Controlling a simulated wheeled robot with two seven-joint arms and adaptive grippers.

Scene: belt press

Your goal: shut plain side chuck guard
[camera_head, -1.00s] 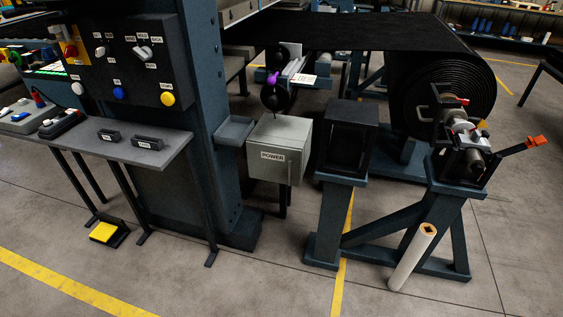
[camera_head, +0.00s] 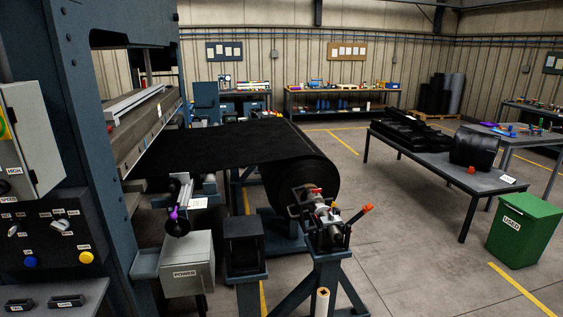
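The chuck assembly (camera_head: 322,214) sits on a dark blue stand at the near end of the black belt roll (camera_head: 303,178). Metal parts and red pieces show on it. A dark lever with an orange-red end (camera_head: 366,209) sticks out from it to the upper right. The chuck is small in the head view, so I cannot tell which piece is the guard or how far open it stands. Nothing visible touches the chuck. Neither of my grippers is in view.
A grey POWER box (camera_head: 187,264) and a dark open-fronted box (camera_head: 243,246) stand left of the chuck. A pale tube (camera_head: 322,303) stands below it. A green USED bin (camera_head: 525,229) and table (camera_head: 470,205) are to the right. Floor between is clear.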

